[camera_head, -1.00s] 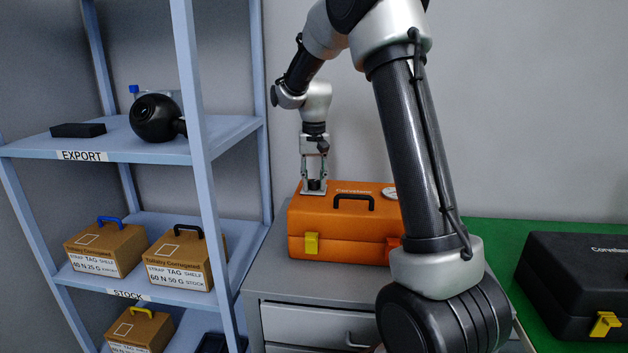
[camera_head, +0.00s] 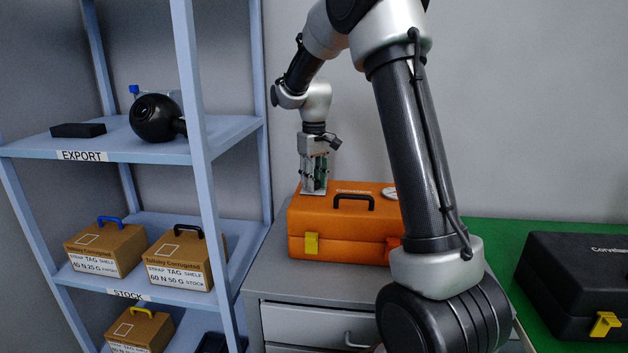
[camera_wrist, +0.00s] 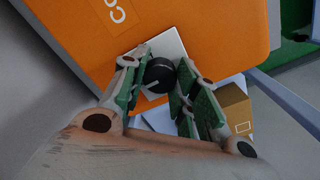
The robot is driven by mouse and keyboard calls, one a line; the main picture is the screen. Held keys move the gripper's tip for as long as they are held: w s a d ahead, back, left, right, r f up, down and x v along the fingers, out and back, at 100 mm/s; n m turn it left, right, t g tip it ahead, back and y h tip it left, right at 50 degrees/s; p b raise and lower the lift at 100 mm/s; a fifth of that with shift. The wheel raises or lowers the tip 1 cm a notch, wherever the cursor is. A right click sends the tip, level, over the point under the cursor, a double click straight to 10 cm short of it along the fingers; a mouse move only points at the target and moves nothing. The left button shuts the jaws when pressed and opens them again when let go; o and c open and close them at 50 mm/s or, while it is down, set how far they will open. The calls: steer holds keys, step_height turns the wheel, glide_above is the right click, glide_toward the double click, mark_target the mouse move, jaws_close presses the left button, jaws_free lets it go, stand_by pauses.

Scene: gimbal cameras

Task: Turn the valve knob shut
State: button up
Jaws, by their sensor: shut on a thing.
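The black valve knob (camera_wrist: 159,74) sits on a pale square plate (camera_wrist: 168,46) on the lid of the orange case (camera_head: 345,222). In the wrist view a light line shows on the knob's face. My gripper (camera_head: 315,186) points straight down over the left end of the lid. In the wrist view its green-padded fingers (camera_wrist: 157,88) stand on both sides of the knob, shut on it.
The orange case has a black handle (camera_head: 354,202) and a yellow latch (camera_head: 311,244), and stands on a grey drawer cabinet (camera_head: 318,284). A blue shelf rack (camera_head: 199,150) with brown boxes (camera_head: 105,246) stands close at left. A black case (camera_head: 575,285) lies on a green surface at right.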

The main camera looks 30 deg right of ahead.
stand_by(0.4)
steer(key=o, duration=1)
steer(key=shift+o, duration=0.2)
step_height(320, 180, up, 12)
steer(key=f, duration=0.1)
steer(key=s+f, duration=0.1)
steer(key=f, duration=0.1)
steer(key=shift+m, duration=0.3)
steer(key=s+a+m+t, duration=0.1)
steer(key=s+t, duration=0.3)
steer(key=s, duration=2.7)
steer(key=shift+s+r+m, duration=0.15)
steer(key=shift+s+m, duration=0.05)
steer(key=shift+m, duration=0.1)
